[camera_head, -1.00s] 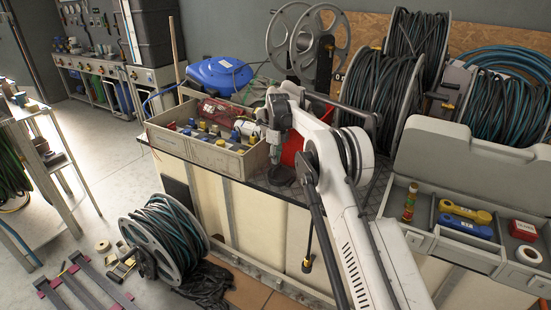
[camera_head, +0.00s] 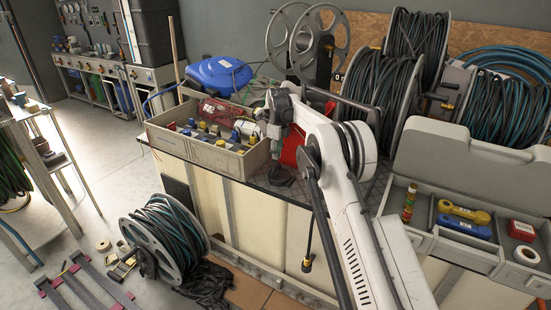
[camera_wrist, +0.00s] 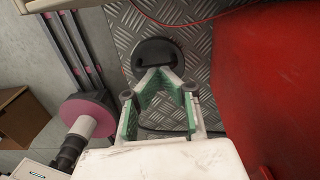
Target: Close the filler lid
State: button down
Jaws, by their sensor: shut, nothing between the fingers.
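A black round filler lid (camera_wrist: 157,56) shows in the wrist view, on a grey diamond-plate top (camera_wrist: 202,52). It also shows in the head view (camera_head: 281,178) as a dark disc near the front edge of the bench top. I cannot tell from these views whether it lies fully flat. My gripper (camera_wrist: 161,73) has green-padded fingers, shut with nothing between them. In the wrist view the fingertips overlap the near edge of the lid; whether they touch it is unclear. In the head view my gripper (camera_head: 273,156) points down just above and left of the lid.
A beige tray (camera_head: 235,163) of small parts stands close left of my gripper. A red object (camera_head: 292,146) stands close behind the lid and fills the right of the wrist view. Hose reels (camera_head: 378,98) stand behind; an open toolbox (camera_head: 466,243) is at the right.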

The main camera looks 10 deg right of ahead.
jog(key=w+a+r+p, duration=0.3)
jog(key=r+p, duration=0.3)
jog(key=r, duration=0.3)
jog(key=shift+a+r, duration=0.3)
jog(key=shift+a, duration=0.15)
jog(key=shift+p, duration=0.3)
jog(key=shift+w+a+r, duration=0.1)
